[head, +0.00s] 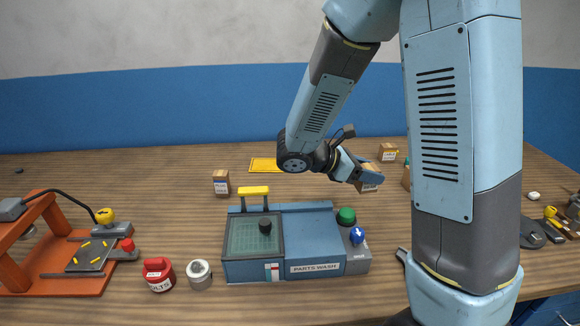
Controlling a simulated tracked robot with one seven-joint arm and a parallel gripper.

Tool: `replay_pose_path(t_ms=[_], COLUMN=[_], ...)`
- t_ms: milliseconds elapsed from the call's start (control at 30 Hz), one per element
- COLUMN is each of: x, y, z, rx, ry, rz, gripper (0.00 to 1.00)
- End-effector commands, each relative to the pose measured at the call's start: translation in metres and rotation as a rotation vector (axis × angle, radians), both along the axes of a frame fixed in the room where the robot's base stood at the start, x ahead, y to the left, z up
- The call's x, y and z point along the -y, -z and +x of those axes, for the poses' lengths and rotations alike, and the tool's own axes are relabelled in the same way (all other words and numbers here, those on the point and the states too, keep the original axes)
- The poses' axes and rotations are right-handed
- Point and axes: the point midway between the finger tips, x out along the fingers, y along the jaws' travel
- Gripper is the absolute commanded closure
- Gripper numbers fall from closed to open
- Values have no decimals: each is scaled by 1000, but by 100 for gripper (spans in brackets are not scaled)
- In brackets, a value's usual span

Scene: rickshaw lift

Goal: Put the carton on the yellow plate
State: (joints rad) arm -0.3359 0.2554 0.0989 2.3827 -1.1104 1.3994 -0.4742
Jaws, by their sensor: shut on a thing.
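My gripper (358,172) is right of the middle in the head view, behind the parts washer. It is shut on a small brown carton (369,186) with a pale label. The gripper's fingers hide part of this carton, and I cannot tell whether it touches the table. The yellow plate (262,164) lies flat on the table to the left of the gripper. My arm covers the plate's right end, and the part that shows is bare.
The blue parts washer (314,268) is in front. An orange press (50,255) is at left.

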Motion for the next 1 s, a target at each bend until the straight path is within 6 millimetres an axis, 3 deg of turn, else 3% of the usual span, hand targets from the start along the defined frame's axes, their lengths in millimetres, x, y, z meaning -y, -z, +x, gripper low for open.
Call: replay_pose_path(t_ms=[167,300,500,700,1000], x=[-32,-70,-130,-174,-194], y=[2,-1,-5,-7,0], z=[61,111,165,191,215], rx=[1,1,0,-2,-2], ry=[-257,-495,-811,-1012,-1080], rz=[0,-1,-1,0,-1], gripper=[77,77,77,77,77])
